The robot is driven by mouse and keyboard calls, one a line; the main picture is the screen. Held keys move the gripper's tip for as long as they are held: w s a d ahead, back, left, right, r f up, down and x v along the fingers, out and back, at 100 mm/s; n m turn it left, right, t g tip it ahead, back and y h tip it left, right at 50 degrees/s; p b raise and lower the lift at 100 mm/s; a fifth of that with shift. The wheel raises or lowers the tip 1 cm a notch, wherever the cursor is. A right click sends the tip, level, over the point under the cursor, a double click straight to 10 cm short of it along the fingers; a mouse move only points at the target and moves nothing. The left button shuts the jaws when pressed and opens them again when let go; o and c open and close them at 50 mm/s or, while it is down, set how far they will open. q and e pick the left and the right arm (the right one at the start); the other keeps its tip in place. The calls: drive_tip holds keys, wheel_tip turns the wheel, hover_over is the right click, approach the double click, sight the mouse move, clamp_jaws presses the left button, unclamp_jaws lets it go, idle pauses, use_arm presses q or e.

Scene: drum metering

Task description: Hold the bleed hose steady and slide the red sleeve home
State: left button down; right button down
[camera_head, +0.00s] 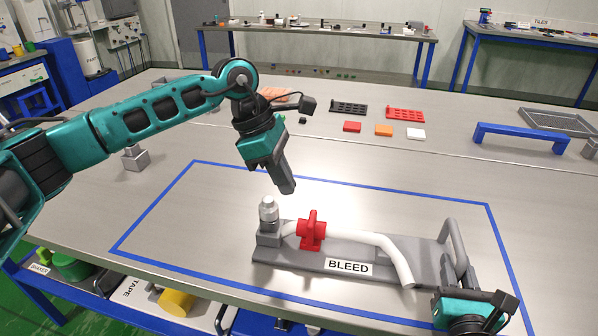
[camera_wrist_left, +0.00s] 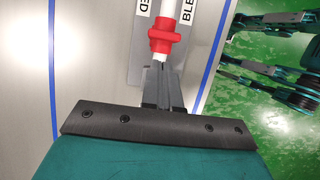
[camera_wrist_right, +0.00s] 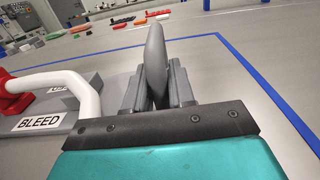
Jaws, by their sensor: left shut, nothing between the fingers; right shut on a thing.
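The white bleed hose (camera_head: 365,240) lies along a grey base plate (camera_head: 420,246) marked BLEED, its right end bent down over the plate's front edge. The red sleeve (camera_head: 311,232), with a raised tab, sits around the hose near its left end. A short white stretch shows between the sleeve and the grey block with a metal fitting (camera_head: 268,211). My right gripper (camera_wrist_right: 160,90) is shut on the plate's grey handle (camera_wrist_right: 155,60).
A blue line (camera_head: 390,189) frames the work area on the table. Behind it lie red (camera_head: 352,127), orange (camera_head: 384,130) and white (camera_head: 416,134) blocks, and trays. A blue bracket (camera_head: 520,134) stands at back right.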

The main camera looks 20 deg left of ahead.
use_arm(q)
drive_tip(key=x, duration=0.6)
drive_tip(key=shift+f, duration=0.15)
drive_tip(key=shift+d, duration=0.1)
drive_tip(key=d, duration=0.5)
drive_tip(key=w+d, duration=0.1)
drive_tip(key=d, duration=0.1)
drive_tip(key=shift+d, duration=0.35)
use_arm(e)
drive_tip(key=shift+a, duration=0.1)
drive_tip(key=c, duration=0.9)
unclamp_jaws()
use_arm(q)
drive_tip(key=v, duration=1)
drive_tip(key=shift+w+a, duration=0.15)
drive_tip(key=shift+w, duration=0.05)
